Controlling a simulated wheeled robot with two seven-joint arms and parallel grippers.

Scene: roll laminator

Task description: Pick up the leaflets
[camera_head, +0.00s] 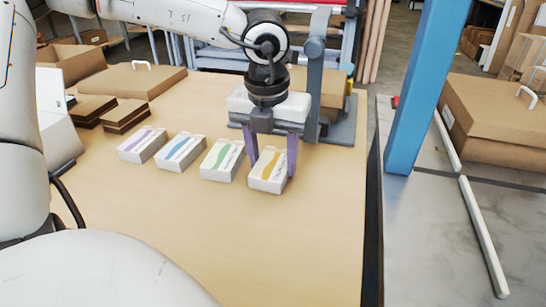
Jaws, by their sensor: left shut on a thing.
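Several white leaflet stacks lie in a row on the wooden table (200,240). From left to right they are the purple-marked leaflets (142,144), the blue-marked leaflets (180,151), the green-marked leaflets (222,159) and the yellow-marked leaflets (267,172). My left gripper (273,168) points down with its purple fingers either side of the yellow-marked leaflets and is shut on them. I cannot tell whether this stack is raised off the table. My right gripper is not in view.
A grey laminator stand (342,122) is behind the left gripper, near the table's right edge. Cardboard boxes (132,79) and brown stacks (125,115) stand at the back left. A blue post (425,80) rises at right. The front table is clear.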

